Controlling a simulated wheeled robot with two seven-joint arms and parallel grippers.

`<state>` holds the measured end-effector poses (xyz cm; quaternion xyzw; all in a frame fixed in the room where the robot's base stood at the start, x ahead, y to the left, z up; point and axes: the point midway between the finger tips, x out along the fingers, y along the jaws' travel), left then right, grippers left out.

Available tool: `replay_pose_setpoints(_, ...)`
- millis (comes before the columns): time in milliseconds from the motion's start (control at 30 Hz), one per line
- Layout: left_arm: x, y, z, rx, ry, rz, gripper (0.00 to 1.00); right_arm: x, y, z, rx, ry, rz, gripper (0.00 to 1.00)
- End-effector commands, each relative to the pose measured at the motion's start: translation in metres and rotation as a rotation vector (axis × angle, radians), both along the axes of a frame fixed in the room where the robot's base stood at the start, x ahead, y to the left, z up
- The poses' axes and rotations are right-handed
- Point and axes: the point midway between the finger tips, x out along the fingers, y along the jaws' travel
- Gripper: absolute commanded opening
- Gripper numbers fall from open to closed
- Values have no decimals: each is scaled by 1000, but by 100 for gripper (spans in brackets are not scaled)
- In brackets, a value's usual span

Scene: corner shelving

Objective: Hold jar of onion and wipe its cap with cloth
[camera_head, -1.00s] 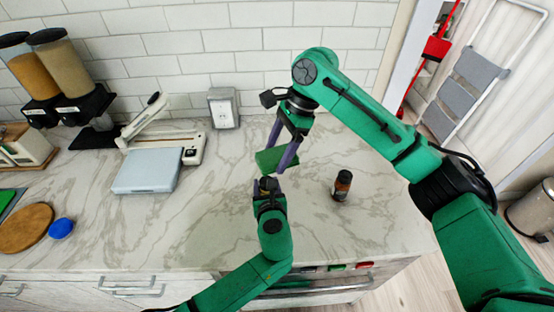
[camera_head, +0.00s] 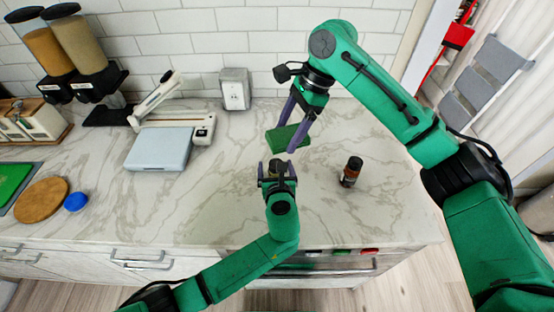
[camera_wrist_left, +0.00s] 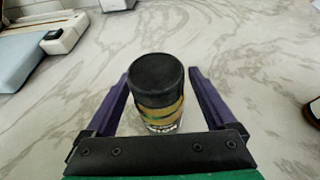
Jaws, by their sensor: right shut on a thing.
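A jar with a black cap and a yellowish label band (camera_wrist_left: 160,85) stands upright between my left fingers. The cloth is above and behind the left gripper in the head view, apart from the cap as far as I can tell.
A second dark-capped jar (camera_head: 351,172) stands to the right on the marble counter (camera_head: 220,210). A scale (camera_head: 158,150), a round board (camera_head: 42,199) and a blue lid (camera_head: 76,202) are at left. A white box (camera_head: 235,90) stands by the wall.

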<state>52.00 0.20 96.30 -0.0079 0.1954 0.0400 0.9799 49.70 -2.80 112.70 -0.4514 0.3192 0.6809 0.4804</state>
Motion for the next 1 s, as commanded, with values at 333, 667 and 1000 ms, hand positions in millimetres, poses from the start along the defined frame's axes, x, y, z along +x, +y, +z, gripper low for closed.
replay_pose_setpoints(333, -44, -4, 17, -2, 3, -2, 90, 0, 0, 0, 0, 0, 0, 24)
replay_pose_setpoints(667, -107, -9, 44, 0, 1, -1, 90, 0, 0, 0, 0, 0, 0, 24)
replay_pose_setpoints(1000, -111, -9, 46, 0, 1, 0, 90, 0, 0, 0, 0, 0, 0, 24)
